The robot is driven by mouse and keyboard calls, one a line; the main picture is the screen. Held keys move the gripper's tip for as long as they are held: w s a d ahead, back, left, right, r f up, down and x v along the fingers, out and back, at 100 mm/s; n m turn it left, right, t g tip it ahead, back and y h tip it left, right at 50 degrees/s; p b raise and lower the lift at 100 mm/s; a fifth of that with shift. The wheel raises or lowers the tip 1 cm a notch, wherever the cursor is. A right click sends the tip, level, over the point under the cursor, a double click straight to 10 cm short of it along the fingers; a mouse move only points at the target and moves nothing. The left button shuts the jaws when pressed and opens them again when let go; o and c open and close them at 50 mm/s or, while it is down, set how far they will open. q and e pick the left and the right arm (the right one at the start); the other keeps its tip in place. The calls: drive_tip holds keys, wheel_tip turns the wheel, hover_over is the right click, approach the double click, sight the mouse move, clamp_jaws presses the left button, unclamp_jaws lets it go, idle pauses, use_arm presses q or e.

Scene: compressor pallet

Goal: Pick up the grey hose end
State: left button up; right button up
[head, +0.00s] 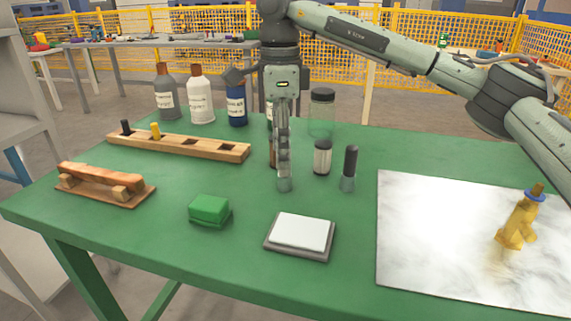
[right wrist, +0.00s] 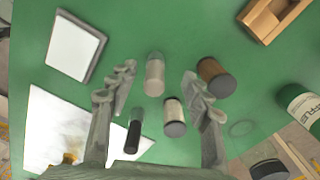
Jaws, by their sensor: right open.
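No hose can be made out for certain. A small pale grey cylinder (head: 284,185) stands on the green table, mostly hidden behind my right gripper (head: 284,172) in the head view. In the right wrist view the pale cylinder (right wrist: 154,78) shows between the two spread fingertips of my right gripper (right wrist: 158,76), with room on both sides. A black-topped piece with a grey lower end (head: 348,184) stands upright to the right; it also shows in the wrist view (right wrist: 135,132). My right gripper is open, empty and points down. My left gripper is out of view.
A white jar with a dark lid (head: 322,160) and a brown bottle (right wrist: 212,72) stand close by. A marble sheet (head: 420,235) bears a yellow fitting (head: 515,225).

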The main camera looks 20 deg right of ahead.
sight(285, 174)
drive_tip(key=f, duration=0.6)
drive_tip(key=shift+s+d+p, duration=0.25)
drive_tip(key=shift+s+p, duration=0.05)
drive_tip(key=shift+s, duration=0.05)
clamp_jaws()
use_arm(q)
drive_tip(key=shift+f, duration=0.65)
